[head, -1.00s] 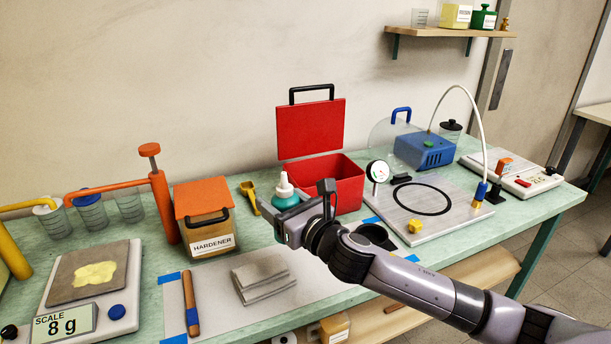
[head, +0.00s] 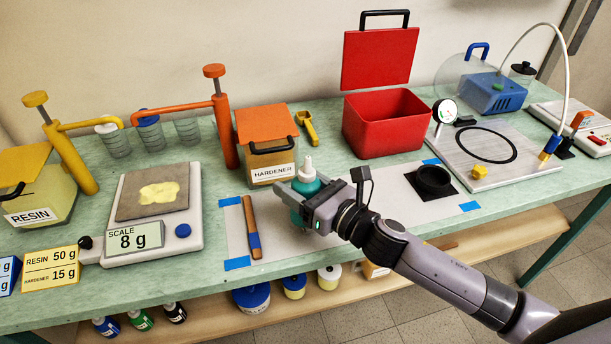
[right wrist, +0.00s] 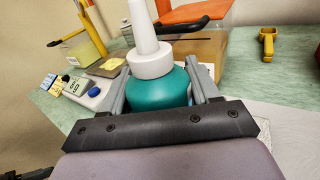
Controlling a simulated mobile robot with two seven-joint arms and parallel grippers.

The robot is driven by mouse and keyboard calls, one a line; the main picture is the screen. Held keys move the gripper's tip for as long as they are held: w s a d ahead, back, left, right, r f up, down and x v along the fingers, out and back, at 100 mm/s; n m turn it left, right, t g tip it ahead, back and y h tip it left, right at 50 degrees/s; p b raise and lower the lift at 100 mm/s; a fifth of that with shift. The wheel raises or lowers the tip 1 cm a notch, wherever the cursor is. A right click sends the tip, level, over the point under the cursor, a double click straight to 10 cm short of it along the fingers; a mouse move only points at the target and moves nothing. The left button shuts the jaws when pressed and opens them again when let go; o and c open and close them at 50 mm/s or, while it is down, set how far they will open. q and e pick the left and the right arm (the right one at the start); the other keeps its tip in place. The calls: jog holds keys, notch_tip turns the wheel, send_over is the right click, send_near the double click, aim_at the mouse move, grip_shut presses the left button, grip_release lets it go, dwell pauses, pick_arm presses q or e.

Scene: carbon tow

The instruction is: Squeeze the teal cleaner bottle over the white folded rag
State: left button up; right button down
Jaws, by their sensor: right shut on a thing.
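The teal cleaner bottle (head: 307,187), with a white nozzle cap, is upright in my right gripper (head: 303,200). The right wrist view shows the teal bottle (right wrist: 160,90) between the two grey fingers of the right gripper (right wrist: 158,82), which are shut on it. In the head view the bottle is above the light work mat, just right of the wooden-handled tool. I cannot pick out the white folded rag now; the gripper and arm cover the part of the mat where it lay. My left gripper is not in view.
The wooden-handled tool (head: 251,227) lies on the mat (head: 397,192) left of the gripper. The hardener box (head: 268,150) and the open red box (head: 385,125) stand behind. The scale (head: 158,215) is at left, a black ring (head: 433,180) at right.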

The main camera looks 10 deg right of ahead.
jog(key=s+a+m, duration=0.1)
jog(key=m, duration=0.3)
jog(key=s+a+f+m+b, duration=0.1)
jog(key=a+m, duration=0.1)
jog(key=m, duration=0.1)
jog(key=s+a+m, duration=0.1)
jog(key=a+m, duration=0.1)
jog(key=m, duration=0.2)
jog(key=shift+s+f+m+b, duration=0.2)
jog(key=shift+f+m+b, duration=0.1)
jog(key=shift+f+b, duration=0.1)
jog(key=f+m+b, duration=0.2)
jog(key=m, duration=0.1)
jog(key=f+m+b, duration=0.1)
jog(key=m, duration=0.1)
jog(key=shift+s+a, duration=0.15)
jog(key=shift+a, duration=0.15)
jog(key=c, duration=0.9)
grip_release()
jog(key=shift+m, duration=0.4)
grip_shut()
